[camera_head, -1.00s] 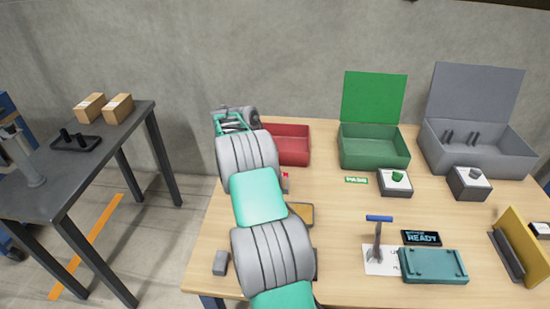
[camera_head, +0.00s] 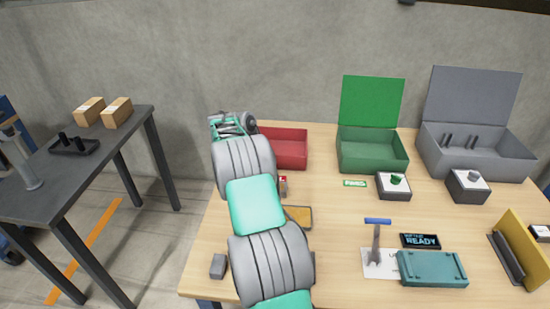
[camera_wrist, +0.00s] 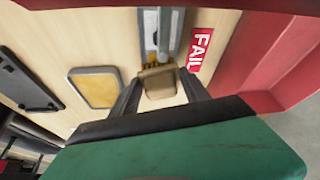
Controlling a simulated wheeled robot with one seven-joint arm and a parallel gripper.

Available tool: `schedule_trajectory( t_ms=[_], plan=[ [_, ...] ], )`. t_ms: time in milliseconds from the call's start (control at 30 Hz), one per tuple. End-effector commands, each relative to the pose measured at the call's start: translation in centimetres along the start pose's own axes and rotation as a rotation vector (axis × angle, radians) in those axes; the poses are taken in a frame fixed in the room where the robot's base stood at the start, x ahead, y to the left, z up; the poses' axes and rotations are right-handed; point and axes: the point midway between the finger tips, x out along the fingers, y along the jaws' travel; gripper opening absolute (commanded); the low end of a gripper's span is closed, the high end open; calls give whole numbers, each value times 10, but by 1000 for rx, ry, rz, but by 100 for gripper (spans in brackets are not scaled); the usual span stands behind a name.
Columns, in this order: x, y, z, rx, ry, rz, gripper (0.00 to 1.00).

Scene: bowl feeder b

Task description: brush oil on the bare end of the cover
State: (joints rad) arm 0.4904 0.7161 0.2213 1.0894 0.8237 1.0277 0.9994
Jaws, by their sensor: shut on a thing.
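My gripper (camera_wrist: 158,88) is shut on a tan block, which looks like the handle of a brush (camera_wrist: 157,82). Yellow-brown bristles seem to show just past the block. Beyond them is a long grey metal piece with a pale strip (camera_wrist: 160,28), beside the FAIL label; I cannot tell whether it is the cover or whether the bristles touch it. A shallow tray with a yellow pad (camera_wrist: 95,88) lies to the left of the gripper. It also shows in the head view (camera_head: 299,216), partly behind my arm. My fingertips are hidden in the head view.
A red bin (camera_head: 284,163) stands close to my wrist. A green box (camera_head: 372,162) and a grey box (camera_head: 478,168), both with raised lids, stand at the back right.

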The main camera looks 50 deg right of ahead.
Motion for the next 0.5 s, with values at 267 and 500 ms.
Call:
schedule_trajectory(
  t_ms=[267, 500],
  plan=[
    [-12, 11, 2, 6, 0, 4, 22],
    [-41, 12, -11, 7, -1, 4, 22]
  ],
)
